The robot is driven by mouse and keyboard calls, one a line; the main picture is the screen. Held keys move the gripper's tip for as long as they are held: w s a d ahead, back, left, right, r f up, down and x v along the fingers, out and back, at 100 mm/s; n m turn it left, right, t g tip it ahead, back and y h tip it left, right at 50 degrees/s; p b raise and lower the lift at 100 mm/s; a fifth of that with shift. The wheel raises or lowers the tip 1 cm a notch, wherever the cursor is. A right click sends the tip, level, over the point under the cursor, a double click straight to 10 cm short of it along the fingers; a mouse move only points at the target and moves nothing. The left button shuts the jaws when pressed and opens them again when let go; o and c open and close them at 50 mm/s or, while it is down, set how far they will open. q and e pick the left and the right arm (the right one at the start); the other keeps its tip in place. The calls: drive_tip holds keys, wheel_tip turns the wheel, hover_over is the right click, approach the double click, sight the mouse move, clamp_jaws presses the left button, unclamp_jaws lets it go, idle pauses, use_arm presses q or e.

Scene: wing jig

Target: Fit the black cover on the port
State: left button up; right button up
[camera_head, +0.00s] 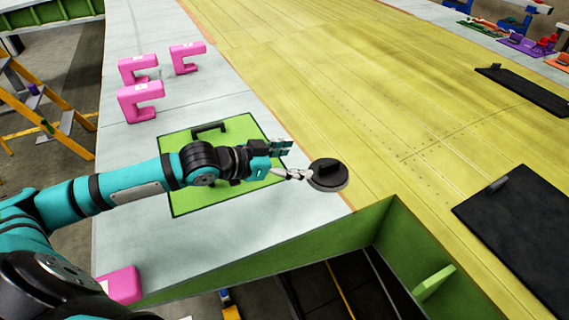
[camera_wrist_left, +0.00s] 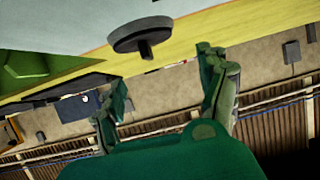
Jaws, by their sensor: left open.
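The black cover (camera_head: 328,180) is a round disc with a raised handle bar on top. It lies flat at the boundary of the pale and yellow wing skin, near the green-walled opening. It also shows in the left wrist view (camera_wrist_left: 155,29), beyond the fingertips, with its handle toward the camera. My left gripper (camera_head: 295,161) is open just left of the cover, its fingers apart and empty in the left wrist view (camera_wrist_left: 163,68). No open port shows; I cannot tell whether the cover sits over one. My right gripper is not in view.
A green panel (camera_head: 185,190) with a black handle lies under my left arm. Several pink clamps (camera_head: 141,101) stand on the pale skin. A green-walled opening (camera_head: 385,235) lies in front. Black panels (camera_head: 520,225) lie at right. The yellow skin (camera_head: 360,100) is mostly clear.

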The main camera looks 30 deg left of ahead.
use_arm(q)
drive_tip(key=shift+v, duration=1.15)
drive_tip(key=shift+r, duration=0.1)
drive_tip(key=shift+w, duration=0.1)
